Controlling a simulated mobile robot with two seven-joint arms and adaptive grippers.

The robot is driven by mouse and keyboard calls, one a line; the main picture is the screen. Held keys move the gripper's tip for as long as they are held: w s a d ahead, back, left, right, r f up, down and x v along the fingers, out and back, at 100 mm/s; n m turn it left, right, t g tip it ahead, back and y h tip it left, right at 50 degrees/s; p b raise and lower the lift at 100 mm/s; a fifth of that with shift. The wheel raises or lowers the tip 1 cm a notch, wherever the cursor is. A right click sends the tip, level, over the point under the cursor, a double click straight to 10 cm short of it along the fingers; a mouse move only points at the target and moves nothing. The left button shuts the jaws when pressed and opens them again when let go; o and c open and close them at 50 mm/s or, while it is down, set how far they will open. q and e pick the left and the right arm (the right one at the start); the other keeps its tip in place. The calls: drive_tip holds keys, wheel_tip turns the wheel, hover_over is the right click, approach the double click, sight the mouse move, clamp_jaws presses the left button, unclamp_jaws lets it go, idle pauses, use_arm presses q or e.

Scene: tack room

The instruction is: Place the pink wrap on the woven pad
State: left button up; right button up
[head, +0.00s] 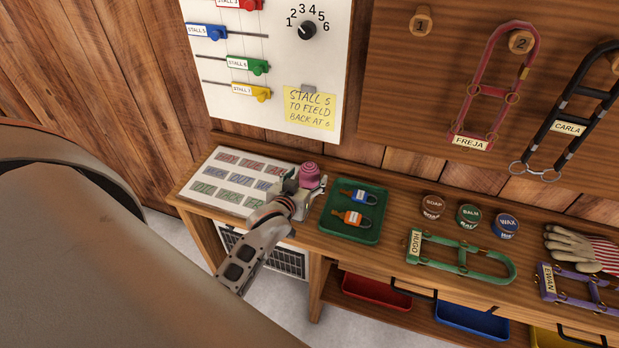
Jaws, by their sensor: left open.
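The pink wrap (309,172) is a small rounded roll on the bench, between the lettered board and the green tray. My left gripper (305,183) is open, with its fingers at the wrap and partly covering its lower part. Whether the fingers touch the wrap, I cannot tell. I cannot make out the woven pad in this view. My right gripper is not in view.
The green tray (328,231) holds two tagged padlocks, right of the gripper. The pale lettered board (187,190) lies left of it. Three round tins (468,215), a green halter (462,263) and gloves (570,247) lie farther right. A wall panel (225,85) stands behind.

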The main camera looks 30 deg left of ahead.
use_arm(q)
drive_tip(key=shift+x, duration=1.45)
drive_tip(key=shift+d, duration=0.1)
drive_tip(key=c, duration=1.3)
drive_tip(key=shift+c, duration=0.2)
